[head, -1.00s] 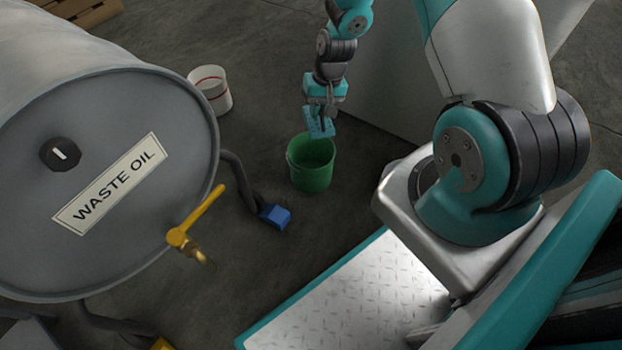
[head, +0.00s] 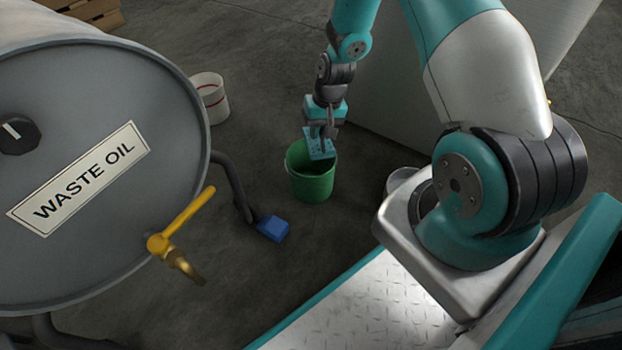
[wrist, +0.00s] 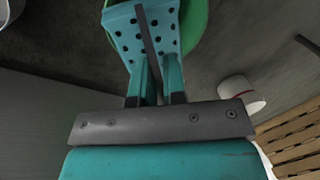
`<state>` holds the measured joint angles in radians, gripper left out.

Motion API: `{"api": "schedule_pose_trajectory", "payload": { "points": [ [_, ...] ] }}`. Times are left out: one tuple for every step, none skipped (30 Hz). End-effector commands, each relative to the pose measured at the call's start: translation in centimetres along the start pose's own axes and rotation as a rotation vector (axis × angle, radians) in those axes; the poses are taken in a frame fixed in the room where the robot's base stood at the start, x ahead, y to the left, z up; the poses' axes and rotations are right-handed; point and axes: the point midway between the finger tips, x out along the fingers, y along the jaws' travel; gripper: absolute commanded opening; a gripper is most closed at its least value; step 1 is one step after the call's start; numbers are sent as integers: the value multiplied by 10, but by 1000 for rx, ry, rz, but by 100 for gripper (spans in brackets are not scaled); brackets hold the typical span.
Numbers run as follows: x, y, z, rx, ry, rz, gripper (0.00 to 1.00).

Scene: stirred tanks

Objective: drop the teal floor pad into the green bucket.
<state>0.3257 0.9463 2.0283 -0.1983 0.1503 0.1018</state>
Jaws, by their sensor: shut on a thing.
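The teal floor pad (head: 320,146) is a flat plate with rows of dark holes. My gripper (head: 322,134) is shut on it and holds it tilted over the mouth of the green bucket (head: 314,182). The bucket stands upright on the floor. In the wrist view the pad (wrist: 126,38) sits between my fingers (wrist: 157,75), and the bucket's green rim (wrist: 194,30) shows behind and beside it. The pad hides part of the bucket's opening. Whether its lower edge is inside the rim I cannot tell.
A grey waste oil drum (head: 90,110) with a yellow-handled tap (head: 180,240) fills the left. A blue block (head: 272,229) lies by its leg. A white bucket with a red band (head: 210,98) stands behind. A wooden pallet (head: 85,10) is at the back left.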

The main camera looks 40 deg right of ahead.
Motion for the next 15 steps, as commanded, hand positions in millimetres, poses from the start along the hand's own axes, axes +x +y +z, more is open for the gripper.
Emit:
{"api": "schedule_pose_trajectory", "payload": {
  "points": [
    [0, 0, 0, 0, 0, 0, 14],
    [0, 0, 0, 0, 0, 0, 21],
    [0, 0, 0, 0, 0, 0, 30],
    [0, 0, 0, 0, 0, 0, 37],
    [0, 0, 0, 0, 0, 0, 41],
    [0, 0, 0, 0, 0, 0, 41],
    [0, 0, 0, 0, 0, 0, 41],
    [0, 0, 0, 0, 0, 0, 41],
    [0, 0, 0, 0, 0, 0, 41],
    [0, 0, 0, 0, 0, 0, 41],
    [0, 0, 0, 0, 0, 0, 41],
    [-1, 0, 0, 0, 0, 0, 41],
    [-1, 0, 0, 0, 0, 0, 41],
    [-3, 0, 0, 0, 0, 0, 41],
    [-6, 0, 0, 0, 1, 0, 41]
  ]
}}
